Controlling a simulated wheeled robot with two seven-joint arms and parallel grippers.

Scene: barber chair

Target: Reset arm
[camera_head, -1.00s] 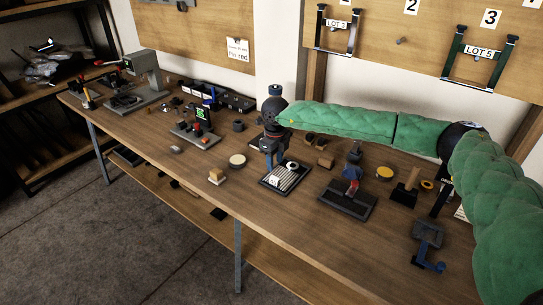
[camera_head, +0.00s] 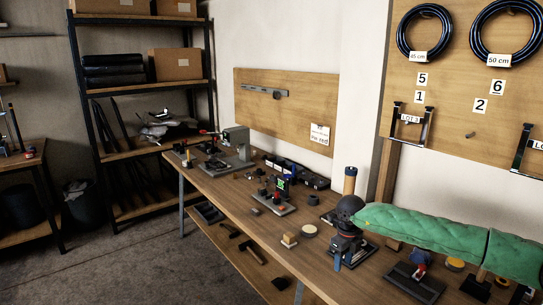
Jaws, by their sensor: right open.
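My right arm, in a green padded sleeve, comes in from the right edge over the wooden workbench (camera_head: 225,196). Its dark wrist ends above the right half of the bench. My right gripper (camera_head: 337,262) hangs below the wrist and points down, close to a dark tray (camera_head: 360,252) on the bench top. Its jaws are small here, and I see nothing held in them. The wrist and gripper hide part of the tray. My left gripper is not in view.
A dark fixture with a red part (camera_head: 418,275) and a small block (camera_head: 289,241) stand near the gripper. Shelving (camera_head: 144,90) is at the back. Floor in front of the bench is clear.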

